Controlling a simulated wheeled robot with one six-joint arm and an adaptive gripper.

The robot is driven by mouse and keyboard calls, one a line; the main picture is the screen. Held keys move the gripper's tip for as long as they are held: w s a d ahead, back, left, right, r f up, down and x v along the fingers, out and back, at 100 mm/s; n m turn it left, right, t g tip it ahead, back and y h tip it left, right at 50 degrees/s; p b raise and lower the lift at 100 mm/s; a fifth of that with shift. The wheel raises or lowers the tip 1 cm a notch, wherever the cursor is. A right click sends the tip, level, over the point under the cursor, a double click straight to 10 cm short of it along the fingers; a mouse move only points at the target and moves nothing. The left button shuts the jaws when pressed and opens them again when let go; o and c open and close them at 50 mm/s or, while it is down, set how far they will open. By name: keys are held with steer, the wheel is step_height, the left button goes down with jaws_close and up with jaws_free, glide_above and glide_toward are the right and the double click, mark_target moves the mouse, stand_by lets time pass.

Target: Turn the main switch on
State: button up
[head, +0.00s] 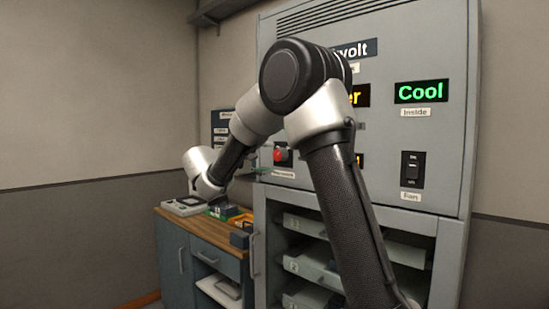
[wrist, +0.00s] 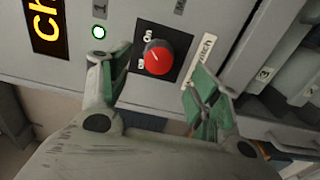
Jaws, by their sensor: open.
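The main switch is a round red knob (wrist: 158,57) on a dark square plate, with small "On" and "Off" marks at its left edge in the wrist view. A white label (wrist: 200,50) ending in "switch" sits beside it. I see no contact with the knob.
A fan rocker switch (head: 412,168) and a green "Cool" display (head: 421,92) are further right. A wooden counter (head: 190,226) with small items stands below my wrist, beside open shelves (head: 312,226).

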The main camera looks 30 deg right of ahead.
steer(key=v, duration=0.4)
steer(key=shift+s+a, duration=0.15)
steer(key=shift+a, duration=0.2)
steer(key=s+d+f+n+g+y, duration=0.1)
steer(key=s+d+f+g+y, duration=0.2)
steer(key=s+f, duration=0.45)
steer(key=s+d+f+n+g+y, duration=0.1)
steer(key=s+f+g+y, duration=0.2)
steer(key=s+f+y, duration=0.35)
steer(key=s+a+f+m+t+y, duration=0.1)
steer(key=s+m+t+y, duration=0.1)
steer(key=s, duration=0.9)
steer(key=s+a+f+m+t+y, duration=0.1)
steer(key=s+y, duration=0.4)
steer(key=s, duration=0.6)
steer(key=shift+a+m+t, duration=0.6)
steer(key=shift+a+m, duration=0.2)
steer(key=shift+m, duration=0.6)
